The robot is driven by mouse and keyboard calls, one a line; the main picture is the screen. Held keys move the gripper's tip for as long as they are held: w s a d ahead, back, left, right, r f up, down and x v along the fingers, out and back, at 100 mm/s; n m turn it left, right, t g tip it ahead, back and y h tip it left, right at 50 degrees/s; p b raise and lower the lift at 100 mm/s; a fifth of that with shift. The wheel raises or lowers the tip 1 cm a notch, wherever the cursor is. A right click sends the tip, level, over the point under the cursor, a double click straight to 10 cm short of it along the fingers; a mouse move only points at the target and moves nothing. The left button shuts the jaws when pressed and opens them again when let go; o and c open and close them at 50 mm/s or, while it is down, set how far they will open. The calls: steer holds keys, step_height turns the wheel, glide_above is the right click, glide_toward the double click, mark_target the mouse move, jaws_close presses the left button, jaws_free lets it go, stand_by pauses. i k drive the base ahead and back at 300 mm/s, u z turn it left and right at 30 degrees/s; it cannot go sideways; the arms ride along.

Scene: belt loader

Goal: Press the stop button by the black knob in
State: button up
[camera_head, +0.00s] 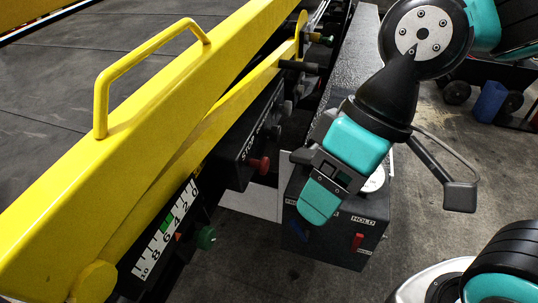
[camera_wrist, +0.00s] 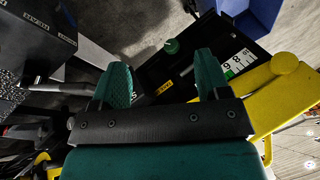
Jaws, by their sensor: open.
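In the head view a red mushroom-shaped button (camera_head: 260,165) sticks out from the lower end of a black panel (camera_head: 236,160), beside white lettering that reads STOP. Several black knobs (camera_head: 275,130) stand in a row just above it on the same panel. My gripper (camera_head: 318,205) is to the right of the red button and apart from it, fingers pointing down and left. In the wrist view my gripper (camera_wrist: 163,78) shows its two teal fingers spread with nothing held between them. The red button cannot be made out there.
A green knob (camera_head: 206,237) sits below, by the numbered scale (camera_head: 165,230); it also shows in the wrist view (camera_wrist: 171,46). A yellow rail with a handle (camera_head: 140,66) runs along the left. A dark box labelled HOLD (camera_head: 335,226) stands just beyond my fingers.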

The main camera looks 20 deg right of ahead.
mark_target(263, 165)
steer(key=k, duration=1.35)
steer(key=u, duration=0.5)
steer(key=i, duration=0.7)
steer(key=u, duration=0.05)
